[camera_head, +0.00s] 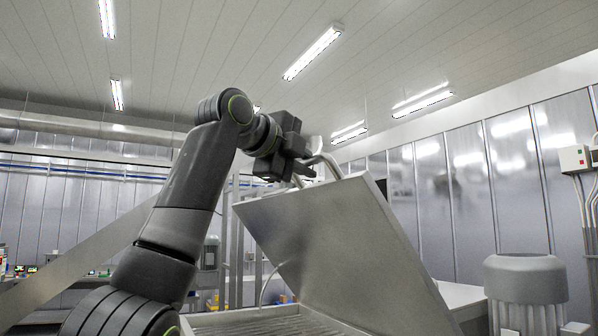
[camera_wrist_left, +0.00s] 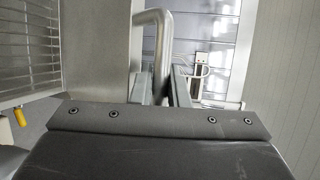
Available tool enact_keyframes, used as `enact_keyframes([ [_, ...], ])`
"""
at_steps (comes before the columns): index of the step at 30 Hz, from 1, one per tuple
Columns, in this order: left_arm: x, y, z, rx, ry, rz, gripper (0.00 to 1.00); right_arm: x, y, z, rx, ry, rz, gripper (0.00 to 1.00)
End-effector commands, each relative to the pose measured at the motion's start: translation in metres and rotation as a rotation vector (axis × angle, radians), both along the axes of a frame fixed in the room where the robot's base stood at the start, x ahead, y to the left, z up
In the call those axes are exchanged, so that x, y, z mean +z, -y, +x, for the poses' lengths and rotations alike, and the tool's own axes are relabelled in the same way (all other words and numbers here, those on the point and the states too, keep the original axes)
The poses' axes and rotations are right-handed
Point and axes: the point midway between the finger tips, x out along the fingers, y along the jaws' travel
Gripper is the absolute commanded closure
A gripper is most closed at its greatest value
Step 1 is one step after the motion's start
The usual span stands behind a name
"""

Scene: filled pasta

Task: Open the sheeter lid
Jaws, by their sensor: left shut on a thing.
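The sheeter lid (camera_head: 325,240) is a flat grey metal panel. It stands raised and steeply tilted above the sheeter body (camera_head: 265,322), with an open gap under it. A bent metal tube handle (camera_head: 330,162) sits at the lid's upper edge. My left gripper (camera_head: 306,170) is at this handle and shut on it. In the left wrist view the handle (camera_wrist_left: 150,50) runs down between the gripper's fingers (camera_wrist_left: 171,88). The fingertips' exact contact is partly hidden. My right gripper is in neither view.
A grey cylindrical housing (camera_head: 525,280) stands at the right. A slatted grey surface (camera_wrist_left: 30,45) shows at the left of the left wrist view. The space above the lid looks clear.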

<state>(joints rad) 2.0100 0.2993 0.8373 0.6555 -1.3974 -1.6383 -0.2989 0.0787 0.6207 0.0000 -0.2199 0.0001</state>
Motion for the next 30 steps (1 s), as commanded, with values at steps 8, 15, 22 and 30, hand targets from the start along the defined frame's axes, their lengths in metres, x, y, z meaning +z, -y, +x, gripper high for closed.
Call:
enact_keyframes([
  [8,0.001,0.001,0.0,0.002,-0.001,-0.002,1.0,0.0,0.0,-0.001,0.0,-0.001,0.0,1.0],
  [15,0.001,0.0,0.0,0.001,-0.001,-0.003,0.71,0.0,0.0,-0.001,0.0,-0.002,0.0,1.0],
  [22,0.001,0.0,0.0,0.001,0.0,-0.001,0.64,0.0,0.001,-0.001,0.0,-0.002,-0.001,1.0],
  [30,0.001,-0.007,-0.011,0.002,0.002,-0.002,0.64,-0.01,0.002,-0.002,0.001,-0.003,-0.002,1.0],
])
